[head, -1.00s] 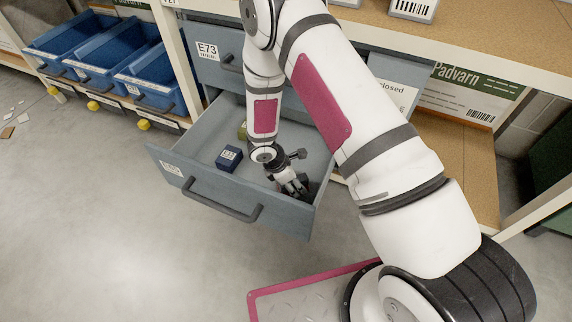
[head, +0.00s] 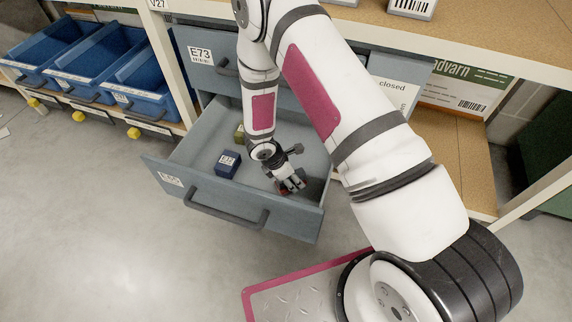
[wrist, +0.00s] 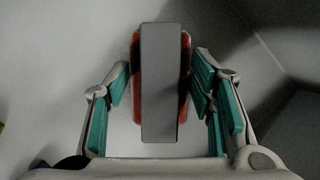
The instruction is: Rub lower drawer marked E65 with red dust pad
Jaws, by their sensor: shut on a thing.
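The lower drawer (head: 228,203) is pulled open; its front label (head: 170,179) is small and appears to read E65. My gripper (head: 293,184) is inside the drawer, low near the front right corner. In the wrist view, my gripper (wrist: 160,90) is shut on the red dust pad (wrist: 187,75), whose red edges show on both sides of a grey block (wrist: 160,85). The pad's underside is hidden, so I cannot tell whether it touches the drawer floor.
A dark blue box (head: 228,164) and an olive item (head: 239,132) lie in the drawer left of my gripper. The drawer marked E73 (head: 200,75) is above. Blue bins (head: 95,62) stand at left. A rack post (head: 178,62) stands beside the drawers.

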